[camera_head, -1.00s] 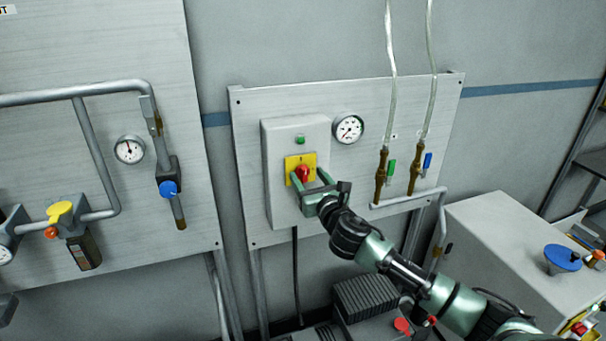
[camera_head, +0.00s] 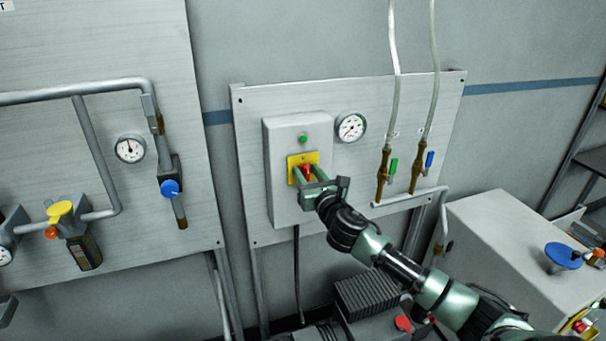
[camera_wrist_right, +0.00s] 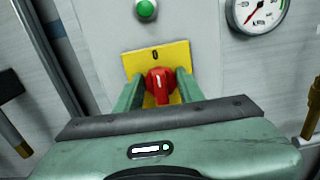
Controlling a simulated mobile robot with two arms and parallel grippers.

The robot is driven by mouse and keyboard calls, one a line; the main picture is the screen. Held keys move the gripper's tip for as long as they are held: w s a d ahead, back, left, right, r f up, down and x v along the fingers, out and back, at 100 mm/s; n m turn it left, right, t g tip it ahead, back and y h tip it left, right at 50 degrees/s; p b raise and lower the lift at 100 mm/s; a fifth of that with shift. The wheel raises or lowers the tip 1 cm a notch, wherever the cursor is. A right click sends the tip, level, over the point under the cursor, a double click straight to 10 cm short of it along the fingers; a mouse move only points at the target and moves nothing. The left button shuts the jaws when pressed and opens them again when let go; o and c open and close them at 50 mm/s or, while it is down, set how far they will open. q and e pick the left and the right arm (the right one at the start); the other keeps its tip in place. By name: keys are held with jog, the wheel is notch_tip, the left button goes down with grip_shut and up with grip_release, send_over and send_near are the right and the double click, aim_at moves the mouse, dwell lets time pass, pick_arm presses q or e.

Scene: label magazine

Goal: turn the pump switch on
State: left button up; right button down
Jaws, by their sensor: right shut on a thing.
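The pump switch is a red knob (camera_head: 305,171) on a yellow plate (camera_head: 292,164), on the front of a grey box (camera_head: 282,141) fixed to a wall panel. In the right wrist view the red knob (camera_wrist_right: 160,84) has a white mark pointing up toward the "0" on the yellow plate (camera_wrist_right: 184,52). A green lamp (camera_wrist_right: 146,9) sits above the plate. My right gripper (camera_head: 307,173) is shut on the red knob, one finger on each side. The finger tips are partly hidden by the knob and hand. My left gripper is not in view.
A round gauge (camera_head: 351,128) is right of the box. Beyond it are two brass valves with a green handle (camera_head: 393,166) and a blue handle (camera_head: 429,159). A pump body (camera_head: 368,297) sits below. Another panel with pipes (camera_head: 100,215) stands at left.

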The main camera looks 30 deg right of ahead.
jog(key=shift+a, duration=0.15)
jog(key=m, duration=0.4)
jog(key=shift+f, duration=0.15)
jog(key=m, duration=0.4)
jog(key=shift+m, duration=0.4)
jog(key=m, duration=0.4)
jog(key=shift+s+f+m+p, duration=0.1)
jog(key=shift+f+m+p, duration=0.05)
jog(key=shift+m+p, duration=0.15)
jog(key=shift+f+m, duration=0.1)
jog(key=shift+m, duration=1.9)
